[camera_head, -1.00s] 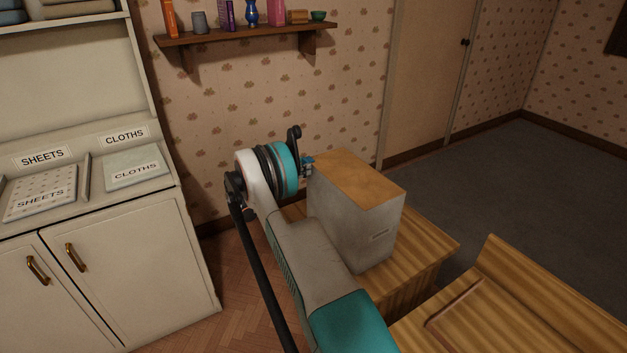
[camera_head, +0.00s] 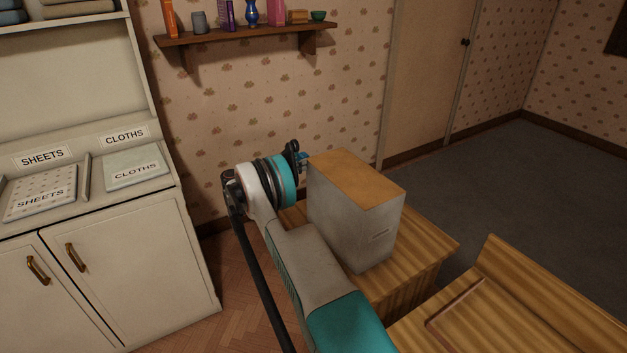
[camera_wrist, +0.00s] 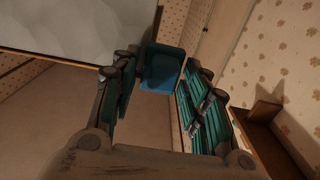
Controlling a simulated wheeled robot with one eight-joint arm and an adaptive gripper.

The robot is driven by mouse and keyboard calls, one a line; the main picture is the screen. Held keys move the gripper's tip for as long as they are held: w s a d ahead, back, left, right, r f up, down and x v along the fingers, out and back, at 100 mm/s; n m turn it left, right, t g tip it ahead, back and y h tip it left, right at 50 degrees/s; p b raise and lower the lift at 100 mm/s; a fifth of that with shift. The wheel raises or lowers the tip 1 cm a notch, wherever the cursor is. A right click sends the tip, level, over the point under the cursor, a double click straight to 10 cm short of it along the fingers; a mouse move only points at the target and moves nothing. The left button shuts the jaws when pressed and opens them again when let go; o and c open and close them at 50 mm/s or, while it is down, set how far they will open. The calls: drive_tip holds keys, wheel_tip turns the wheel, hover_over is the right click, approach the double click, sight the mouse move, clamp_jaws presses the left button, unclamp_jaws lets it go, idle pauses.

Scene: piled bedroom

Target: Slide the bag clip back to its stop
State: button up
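The bag clip, a small blue block, sits at the upper left edge of a grey box-like bag (camera_head: 345,222) with a tan top in the head view, where the clip (camera_head: 303,157) is partly hidden by my wrist. In the wrist view, the clip (camera_wrist: 162,68) lies between the tips of my gripper (camera_wrist: 163,75), with one teal-padded finger on each side. The right finger seems to touch or overlap the clip's edge. Whether the fingers press on it is not clear. The bag's pale side (camera_wrist: 85,28) fills the upper left there.
The bag stands on a wooden stand (camera_head: 420,250). A wooden piece with a raised edge (camera_head: 510,300) is at the lower right. A wall shelf (camera_head: 240,34) with small items hangs above. A white cabinet (camera_head: 110,270) is at left. Open carpet lies at right.

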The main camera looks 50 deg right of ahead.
drive_tip(key=v, duration=0.7)
idle(0.7)
drive_tip(key=shift+r, duration=0.1)
idle(0.3)
drive_tip(key=a+r+n+t+y, duration=0.35)
drive_tip(key=a+r+n, duration=0.3)
drive_tip(key=r, duration=0.65)
drive_tip(key=s+a+r+n+t+y, duration=0.2)
drive_tip(key=s+a+r+n, duration=0.15)
drive_tip(key=a, duration=0.35)
drive_tip(key=s+a+r+n+t+y, duration=0.25)
drive_tip(key=s+a+r, duration=0.2)
drive_tip(key=a, duration=0.25)
drive_tip(key=s+a+f+n+t+y, duration=0.2)
drive_tip(key=s+a+n+y, duration=0.2)
drive_tip(key=s+a, duration=0.9)
drive_tip(key=s+a+f+n+t+y, duration=0.1)
drive_tip(key=s+a+n+y, duration=0.4)
drive_tip(key=s+a, duration=0.8)
drive_tip(key=shift+s+f+t, duration=0.35)
drive_tip(key=shift+s+t, duration=0.55)
